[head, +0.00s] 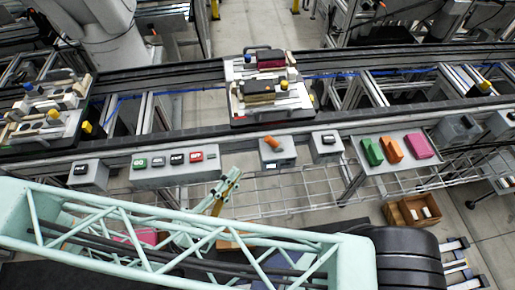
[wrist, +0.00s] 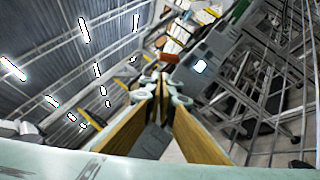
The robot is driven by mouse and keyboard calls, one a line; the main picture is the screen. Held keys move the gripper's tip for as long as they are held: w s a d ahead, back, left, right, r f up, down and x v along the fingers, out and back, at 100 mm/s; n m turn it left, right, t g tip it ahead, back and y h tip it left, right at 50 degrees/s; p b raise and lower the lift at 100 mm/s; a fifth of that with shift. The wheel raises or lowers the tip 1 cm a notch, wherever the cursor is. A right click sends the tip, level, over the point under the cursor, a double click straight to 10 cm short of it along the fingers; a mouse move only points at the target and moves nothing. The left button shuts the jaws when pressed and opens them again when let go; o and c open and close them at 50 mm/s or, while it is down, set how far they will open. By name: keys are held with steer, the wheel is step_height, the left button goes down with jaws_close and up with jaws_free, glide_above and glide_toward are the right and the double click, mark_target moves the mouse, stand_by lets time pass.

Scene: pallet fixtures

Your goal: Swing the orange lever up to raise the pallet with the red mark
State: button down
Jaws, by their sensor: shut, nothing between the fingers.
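The orange lever (head: 272,142) sits on a small grey box (head: 286,158) below the conveyor's near rail, in the head view. It leans to the upper left. An orange-brown piece that looks like the lever (wrist: 171,58) shows just beyond my fingertips in the wrist view. My gripper (head: 235,174) is shut and empty, left of and a little below the lever box in the head view. The gripper (wrist: 160,78) also shows in the wrist view. A pallet (head: 238,108) with a dark red block stands on the conveyor above the lever.
A button panel (head: 150,177) with green, dark and red buttons is to the left. A grey box (head: 326,150) with a dark switch is close on the right. Farther right is a tray (head: 372,165) with coloured blocks. Another pallet (head: 68,128) stands at left.

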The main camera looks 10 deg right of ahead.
mark_target(271, 141)
steer(key=shift+s+a+f+n+t+y, duration=0.3)
steer(key=shift+f+n+t+y, duration=0.05)
steer(key=shift+f+t, duration=0.3)
steer(key=shift+s+a+f+n+t+y, duration=0.35)
steer(key=shift+f+t, duration=0.2)
steer(key=shift+t, duration=0.1)
steer(key=shift+w+d+r, duration=0.1)
steer(key=shift+w+d, duration=0.05)
steer(key=shift+w, duration=0.05)
steer(key=s+d+r+b+x, duration=0.1)
steer(key=s+x, duration=0.1)
steer(key=x, duration=1)
steer(key=shift+d+r, duration=0.15)
steer(key=shift+d, duration=0.25)
